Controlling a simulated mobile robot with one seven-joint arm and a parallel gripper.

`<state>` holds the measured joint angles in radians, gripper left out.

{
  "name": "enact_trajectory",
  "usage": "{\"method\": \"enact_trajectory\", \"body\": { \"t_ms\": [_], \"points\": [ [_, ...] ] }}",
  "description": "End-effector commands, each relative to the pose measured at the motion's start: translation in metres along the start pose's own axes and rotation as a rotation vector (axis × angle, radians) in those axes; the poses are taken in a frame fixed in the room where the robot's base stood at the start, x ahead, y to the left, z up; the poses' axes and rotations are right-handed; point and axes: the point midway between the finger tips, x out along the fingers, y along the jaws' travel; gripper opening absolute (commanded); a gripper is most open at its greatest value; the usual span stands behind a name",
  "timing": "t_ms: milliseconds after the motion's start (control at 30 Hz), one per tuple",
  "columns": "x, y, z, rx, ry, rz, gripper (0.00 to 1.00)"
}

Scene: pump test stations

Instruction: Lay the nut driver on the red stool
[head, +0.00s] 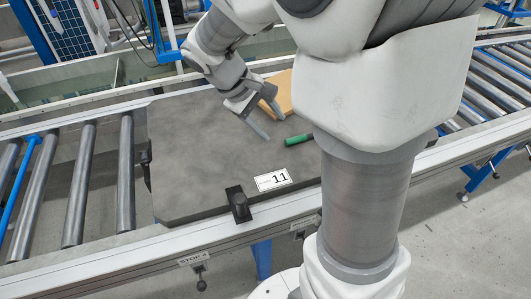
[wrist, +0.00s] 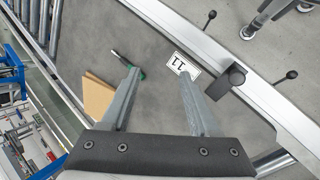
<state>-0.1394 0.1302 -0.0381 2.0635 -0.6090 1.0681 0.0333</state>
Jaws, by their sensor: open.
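The nut driver lies on the dark grey slab; its green handle (head: 299,139) shows in the head view, and my arm hides part of that area. In the wrist view the nut driver (wrist: 141,71) shows its green handle partly behind my left fingertip, with a thin shaft pointing up and left. My gripper (head: 269,122) is open and empty above the slab, left of the handle in the head view. In the wrist view my gripper (wrist: 160,74) has its fingers wide apart. No red stool seat is visible.
The slab (head: 200,160) rests on a roller conveyor (head: 76,185) and bears a tan block (head: 283,90), a label "11" (head: 272,180) and a black clamp (head: 238,204). Wheeled legs (wrist: 265,18) stand on the floor beyond the rail in the wrist view.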

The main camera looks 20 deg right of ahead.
Motion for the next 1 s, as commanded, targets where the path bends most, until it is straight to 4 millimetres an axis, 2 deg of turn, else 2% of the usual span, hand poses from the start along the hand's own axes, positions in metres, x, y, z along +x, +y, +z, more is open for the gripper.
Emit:
{"method": "enact_trajectory", "body": {
  "t_ms": [200,600,800,1000],
  "points": [
    [-0.033,-0.013,0.039,0.135,0.123,-0.109,0.61],
    [-0.080,-0.049,0.097,0.359,0.361,-0.291,0.61],
    [-0.096,-0.069,0.118,0.454,0.477,-0.368,0.61],
    [-0.104,-0.081,0.127,0.506,0.544,-0.413,0.61]
  ]
}}
